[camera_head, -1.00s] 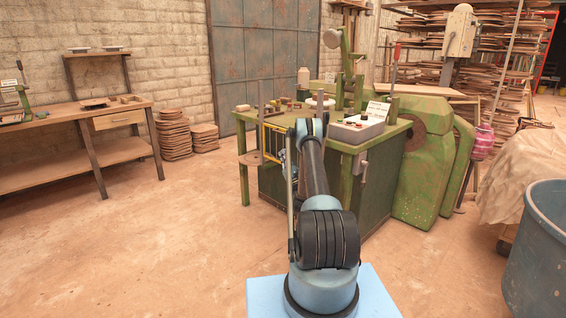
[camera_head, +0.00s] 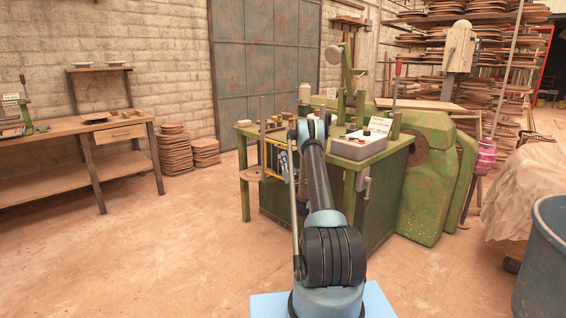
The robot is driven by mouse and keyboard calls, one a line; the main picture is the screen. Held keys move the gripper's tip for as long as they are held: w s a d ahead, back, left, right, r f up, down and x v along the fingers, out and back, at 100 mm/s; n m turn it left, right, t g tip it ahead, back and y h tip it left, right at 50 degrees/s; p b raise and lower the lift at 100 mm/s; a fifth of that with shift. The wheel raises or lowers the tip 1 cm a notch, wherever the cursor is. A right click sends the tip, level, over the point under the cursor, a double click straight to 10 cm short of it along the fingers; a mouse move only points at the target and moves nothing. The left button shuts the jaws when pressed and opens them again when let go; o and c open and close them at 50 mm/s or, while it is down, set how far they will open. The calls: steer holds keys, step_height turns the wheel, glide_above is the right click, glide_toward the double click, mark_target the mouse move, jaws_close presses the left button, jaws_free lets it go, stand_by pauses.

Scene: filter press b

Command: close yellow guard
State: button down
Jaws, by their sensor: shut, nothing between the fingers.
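The yellow guard (camera_head: 268,152) is a thin barred frame at the front left corner of the green press bench (camera_head: 383,156). It stands upright, and its right part is hidden behind my arm. Whether it hangs open or closed is hard to tell. My gripper (camera_head: 287,168) is at the far end of my arm, close to the right side of the guard. It is small and mostly hidden by the arm. It is shut and holds nothing. Contact with the guard cannot be made out.
A grey control box (camera_head: 360,144) and a green lever press (camera_head: 350,95) stand on the bench. A wooden workbench (camera_head: 120,131) stands far left, and a blue bin (camera_head: 540,260) at right.

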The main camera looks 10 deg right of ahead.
step_height(320, 180, up, 25)
stand_by(0.6)
steer(key=shift+w+f, duration=0.1)
